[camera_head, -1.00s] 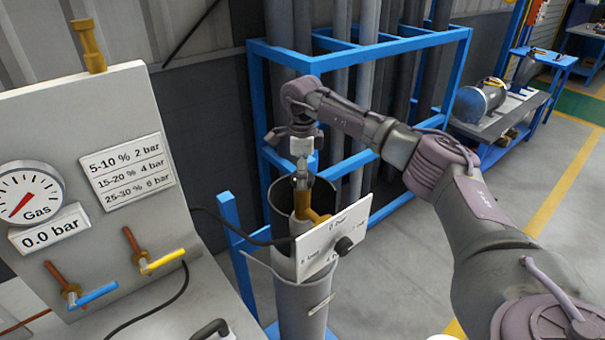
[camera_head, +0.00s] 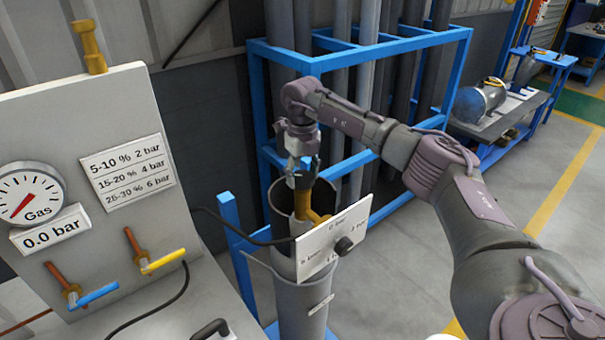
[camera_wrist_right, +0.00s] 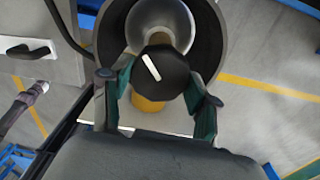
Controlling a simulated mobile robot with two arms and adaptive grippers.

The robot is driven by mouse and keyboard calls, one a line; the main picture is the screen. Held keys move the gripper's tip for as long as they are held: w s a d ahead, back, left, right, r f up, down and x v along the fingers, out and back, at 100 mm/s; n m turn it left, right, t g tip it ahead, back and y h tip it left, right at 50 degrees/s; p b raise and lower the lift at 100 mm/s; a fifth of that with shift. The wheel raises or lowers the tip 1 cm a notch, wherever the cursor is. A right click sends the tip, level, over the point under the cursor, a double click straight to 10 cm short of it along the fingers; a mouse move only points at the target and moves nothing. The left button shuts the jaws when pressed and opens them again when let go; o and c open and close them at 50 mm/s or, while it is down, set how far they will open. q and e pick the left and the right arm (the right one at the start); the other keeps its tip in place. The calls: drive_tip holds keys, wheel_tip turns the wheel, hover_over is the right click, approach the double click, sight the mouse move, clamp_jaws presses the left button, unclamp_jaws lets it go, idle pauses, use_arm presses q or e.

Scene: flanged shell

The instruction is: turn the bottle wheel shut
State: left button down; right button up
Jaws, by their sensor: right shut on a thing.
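The bottle wheel (camera_wrist_right: 160,72) is a black knob with a white mark, seen from above in the right wrist view. It sits on top of the brass valve (camera_head: 302,206) of the grey gas bottle. My right gripper (camera_head: 302,180) points straight down over the valve, its fingers on either side of the wheel, shut on it. In the wrist view the white mark is tilted, running from upper left to lower right.
A white plate (camera_head: 325,235) with a black knob (camera_head: 344,246) is fixed beside the valve. A blue rack (camera_head: 258,110) stands behind. At left, a grey panel carries a gas gauge (camera_head: 28,193) at 0.0 bar, a blue lever (camera_head: 98,295) and a yellow lever (camera_head: 162,262).

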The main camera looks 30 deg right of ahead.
sight(303, 176)
drive_tip(key=m, duration=0.4)
drive_tip(key=shift+r, duration=0.1)
drive_tip(key=shift+m, duration=1.9)
drive_tip(key=shift+w+m, duration=0.1)
drive_tip(key=shift+m, duration=0.2)
drive_tip(key=o, duration=1.2)
drive_tip(key=shift+c, duration=0.2)
wheel_tip(303, 176, up, 12)
